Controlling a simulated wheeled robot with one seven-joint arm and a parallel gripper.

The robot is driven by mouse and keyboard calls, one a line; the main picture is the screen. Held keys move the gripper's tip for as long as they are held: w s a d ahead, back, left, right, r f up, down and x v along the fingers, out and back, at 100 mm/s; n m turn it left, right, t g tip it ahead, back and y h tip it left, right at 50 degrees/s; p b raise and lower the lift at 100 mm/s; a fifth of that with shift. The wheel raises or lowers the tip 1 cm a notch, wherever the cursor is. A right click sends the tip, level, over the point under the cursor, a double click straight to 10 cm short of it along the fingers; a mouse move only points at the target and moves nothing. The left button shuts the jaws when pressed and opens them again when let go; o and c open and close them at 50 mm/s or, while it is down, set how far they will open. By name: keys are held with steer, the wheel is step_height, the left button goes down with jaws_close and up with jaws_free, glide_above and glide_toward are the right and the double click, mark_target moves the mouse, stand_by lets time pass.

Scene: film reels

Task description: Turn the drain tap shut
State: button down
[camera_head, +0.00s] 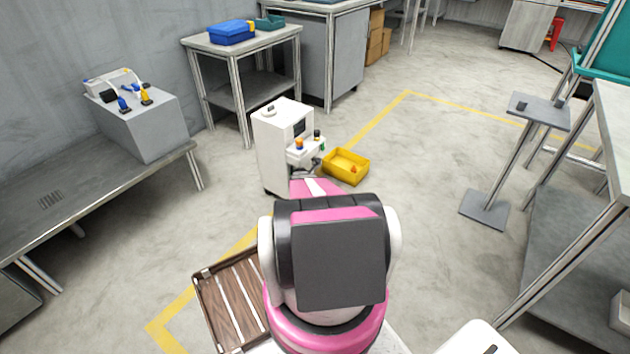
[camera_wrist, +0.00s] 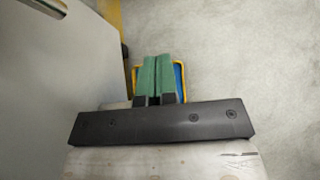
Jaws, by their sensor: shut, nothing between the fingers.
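A white machine cabinet (camera_head: 270,150) stands on the floor ahead, with an orange knob (camera_head: 299,144) and a dark-capped part (camera_head: 317,135) at its front. I cannot clearly make out the drain tap; my arm covers part of the cabinet's lower front. My gripper (camera_wrist: 157,60) has green fingers pressed together with nothing between them. In the head view my gripper is mostly hidden beyond my pink arm, close to the cabinet's front. Contact cannot be told.
The yellow tray (camera_head: 360,177) lies on the floor right of the cabinet, with a small orange thing in it. A bench (camera_head: 60,200) stands left, a small table (camera_head: 190,42) behind. A grey pedestal stand (camera_head: 485,207) is at right; floor between is clear.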

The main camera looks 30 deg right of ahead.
steer(key=v, duration=1)
steer(key=shift+a+r, duration=0.25)
steer(key=shift+s+a, duration=0.1)
steer(key=shift+s, duration=0.1)
